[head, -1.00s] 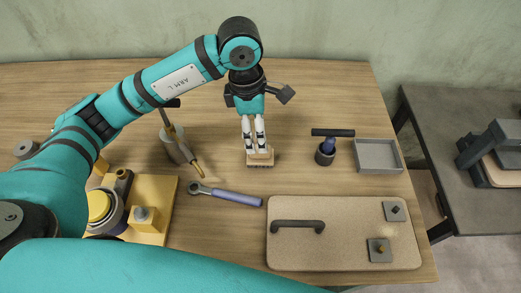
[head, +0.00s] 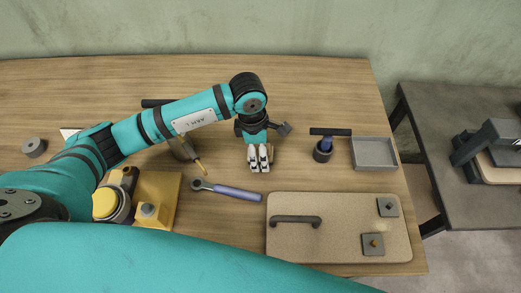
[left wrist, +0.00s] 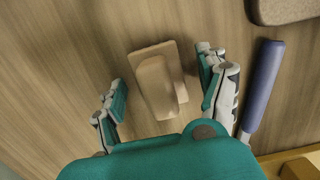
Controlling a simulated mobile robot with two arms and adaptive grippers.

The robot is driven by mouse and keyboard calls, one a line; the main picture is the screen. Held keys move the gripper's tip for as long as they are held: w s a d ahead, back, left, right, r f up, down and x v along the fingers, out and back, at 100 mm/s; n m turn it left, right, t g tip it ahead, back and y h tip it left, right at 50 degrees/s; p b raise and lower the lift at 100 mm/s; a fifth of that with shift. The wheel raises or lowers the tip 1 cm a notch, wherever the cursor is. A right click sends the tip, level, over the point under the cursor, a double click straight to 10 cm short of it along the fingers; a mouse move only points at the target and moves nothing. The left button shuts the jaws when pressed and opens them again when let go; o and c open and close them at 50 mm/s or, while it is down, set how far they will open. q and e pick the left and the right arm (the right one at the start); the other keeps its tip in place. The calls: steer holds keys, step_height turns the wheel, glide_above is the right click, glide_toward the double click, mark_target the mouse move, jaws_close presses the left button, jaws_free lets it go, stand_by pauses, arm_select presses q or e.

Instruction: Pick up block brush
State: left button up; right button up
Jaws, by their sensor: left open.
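The block brush (left wrist: 152,88) is a tan wooden block with a raised grip on top. It lies on the wooden table (left wrist: 45,60) between the spread fingers of my left gripper (left wrist: 165,78). The gripper is open, with one finger on each side of the brush and a visible gap on the left side. In the head view my left gripper (head: 259,164) points down over the brush and hides most of it. The brush's underside is hidden. My right gripper does not show.
A purple-handled ratchet (head: 236,193) lies close to the left gripper. A dark cup with a black-handled tool (head: 323,152) and a grey tray (head: 375,153) stand to the right. A beige board (head: 345,235) lies in front. A yellow fixture (head: 158,195) is at left.

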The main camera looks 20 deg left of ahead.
arm_select(q)
steer(key=shift+c, duration=0.4)
steer(key=c, duration=1.2)
steer(key=shift+r, duration=0.1)
steer(key=shift+c, duration=0.2)
step_height(320, 180, up, 9)
steer(key=shift+w+f+b, duration=0.1)
steer(key=shift+b, duration=1.15)
steer(key=shift+r, duration=0.55)
steer(key=o, duration=0.6)
steer(key=c, duration=0.4)
steer(key=shift+f, duration=0.1)
